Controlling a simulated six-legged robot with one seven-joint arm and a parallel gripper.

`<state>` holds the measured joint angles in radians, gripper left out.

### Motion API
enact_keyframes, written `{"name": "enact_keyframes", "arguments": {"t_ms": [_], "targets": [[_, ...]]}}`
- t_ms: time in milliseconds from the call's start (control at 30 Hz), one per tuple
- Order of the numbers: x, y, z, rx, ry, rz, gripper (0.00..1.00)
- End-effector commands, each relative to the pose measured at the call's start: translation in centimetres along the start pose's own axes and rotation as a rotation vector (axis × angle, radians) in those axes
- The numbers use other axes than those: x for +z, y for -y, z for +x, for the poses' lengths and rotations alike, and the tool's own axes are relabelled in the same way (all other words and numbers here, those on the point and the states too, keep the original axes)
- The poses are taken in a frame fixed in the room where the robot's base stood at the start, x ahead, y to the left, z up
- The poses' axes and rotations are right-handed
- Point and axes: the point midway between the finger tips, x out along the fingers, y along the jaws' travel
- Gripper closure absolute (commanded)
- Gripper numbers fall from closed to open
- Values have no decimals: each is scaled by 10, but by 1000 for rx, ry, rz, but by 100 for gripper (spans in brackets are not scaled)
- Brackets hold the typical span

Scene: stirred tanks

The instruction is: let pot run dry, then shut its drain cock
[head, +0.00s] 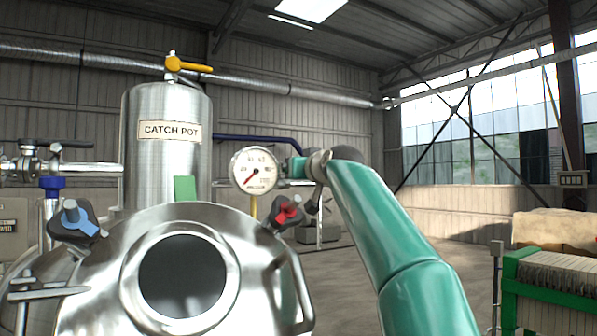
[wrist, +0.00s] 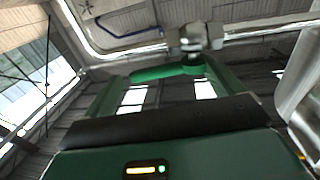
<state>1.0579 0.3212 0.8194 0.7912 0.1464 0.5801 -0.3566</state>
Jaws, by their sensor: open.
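The catch pot (head: 166,165), a steel cylinder labelled CATCH POT, stands behind a steel vessel lid in the head view. A yellow lever (head: 188,66) sits on its top. Its lower end is hidden by the lid, and I cannot make out a drain cock there. A round pressure gauge (head: 254,170) stands right of the pot, its needle pointing lower left. My teal arm reaches up from the lower right, and my gripper (head: 298,168) is at its far end, just right of the gauge. It is open, small and partly hidden, and I see nothing held in it.
The vessel lid (head: 105,285) has a dark round window (head: 182,276), a blue-marked knob (head: 77,221) and a red-marked knob (head: 287,212). Pipework with a black lever (head: 55,144) stands left. A green-framed rack (head: 548,293) is at right. Open floor lies beyond my arm.

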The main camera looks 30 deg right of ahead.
Motion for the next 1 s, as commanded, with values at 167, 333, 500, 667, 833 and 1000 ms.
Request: {"name": "enact_keyframes", "arguments": {"t_ms": [167,333,500,667,833,1000], "targets": [[0,-1,-2,2,0,-1,7],[-1,-2,-14,2,-1,-1,7],[0,-1,-28,5,0,-2,7],[-1,-2,-43,4,0,-2,7],[0,-1,-57,5,1,-2,7],[0,-1,-74,5,3,-2,7]]}}
